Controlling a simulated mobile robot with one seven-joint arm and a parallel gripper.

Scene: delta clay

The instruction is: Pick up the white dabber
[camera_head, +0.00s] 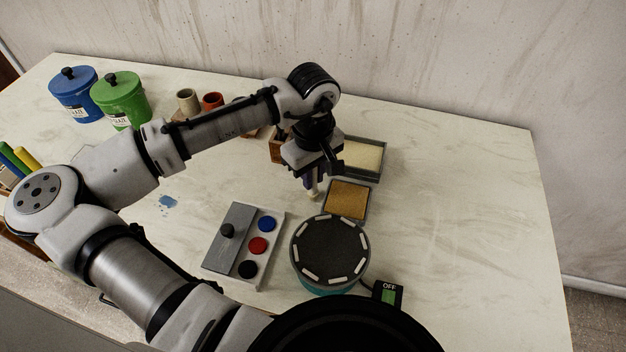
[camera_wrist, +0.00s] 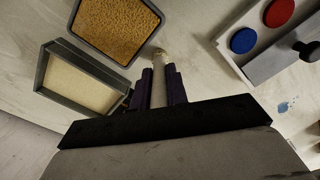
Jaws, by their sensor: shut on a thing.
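The white dabber (camera_wrist: 159,82) is a slim pale stick with a rounded tip. In the wrist view it stands between the two dark fingers of my gripper (camera_wrist: 161,87), which are shut on it. In the head view my gripper (camera_head: 312,183) points down over the table, and the pale end of the dabber (camera_head: 315,190) shows just below the fingers. It is left of the tan sponge tray. I cannot tell whether the dabber's lower end touches the table.
The tan sponge tray (camera_head: 346,200), a cream-filled tray (camera_head: 362,157), a round dark wheel (camera_head: 330,250) and a paint box (camera_head: 267,224) with red, blue and black pots surround my gripper. Blue (camera_head: 74,94) and green (camera_head: 120,99) jars stand at the back left. The table's right side is clear.

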